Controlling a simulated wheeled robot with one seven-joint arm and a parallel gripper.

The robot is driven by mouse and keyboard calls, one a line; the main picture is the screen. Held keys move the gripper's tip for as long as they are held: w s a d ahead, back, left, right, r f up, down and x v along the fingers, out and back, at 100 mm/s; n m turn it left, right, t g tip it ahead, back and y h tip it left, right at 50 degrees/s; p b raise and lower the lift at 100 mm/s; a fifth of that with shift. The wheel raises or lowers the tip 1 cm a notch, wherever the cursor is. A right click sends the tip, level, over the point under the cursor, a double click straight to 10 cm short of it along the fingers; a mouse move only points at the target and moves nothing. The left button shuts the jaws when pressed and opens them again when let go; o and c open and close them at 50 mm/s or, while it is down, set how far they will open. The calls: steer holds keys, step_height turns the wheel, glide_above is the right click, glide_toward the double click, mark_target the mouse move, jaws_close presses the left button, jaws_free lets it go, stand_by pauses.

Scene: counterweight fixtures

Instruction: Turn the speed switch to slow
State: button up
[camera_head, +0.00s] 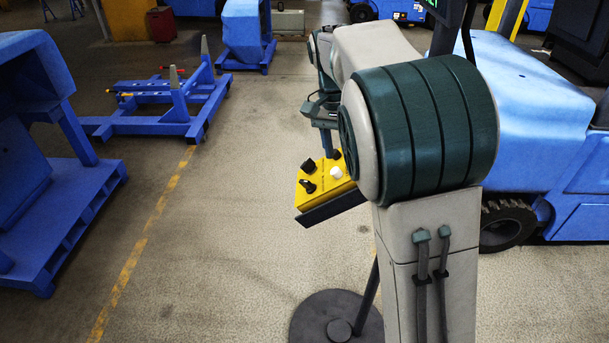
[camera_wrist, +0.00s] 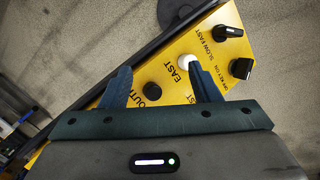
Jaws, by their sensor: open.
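The speed switch is a black knob (camera_wrist: 229,31) with a white mark, beside the words SLOW FAST at the panel's far end in the wrist view. Its white mark points right in the picture; I cannot tell which setting that is. In the head view it appears as a dark knob (camera_head: 308,186) on the yellow panel (camera_head: 318,190). My gripper (camera_wrist: 159,67) is open, its two fingers over the panel near the EAST label, apart from the speed switch. The right finger is close to the white button (camera_wrist: 184,60); I cannot tell whether they touch.
Another black knob (camera_wrist: 241,68) sits beside the speed switch. A black button (camera_wrist: 151,88) lies below, between my fingers in the picture. The panel stands on a post with a round base (camera_head: 325,318). A blue vehicle (camera_head: 540,100) is at right; open floor lies left.

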steer(key=w+a+m+h, duration=0.1)
steer(key=w+a+h, duration=0.25)
steer(key=a, duration=0.55)
steer(key=m+h+p, duration=0.1)
steer(key=h, duration=0.1)
glide_toward(304, 180)
steer(key=shift+t+y, duration=0.25)
steer(key=shift+t, duration=0.05)
steer(key=p+x, duration=0.3)
steer(key=x, duration=0.7)
steer(key=shift+s+d+r, duration=0.1)
steer(key=shift+s+d, duration=0.05)
steer(key=shift+d, duration=0.05)
steer(key=shift+c, duration=0.3)
steer(key=c, duration=0.9)
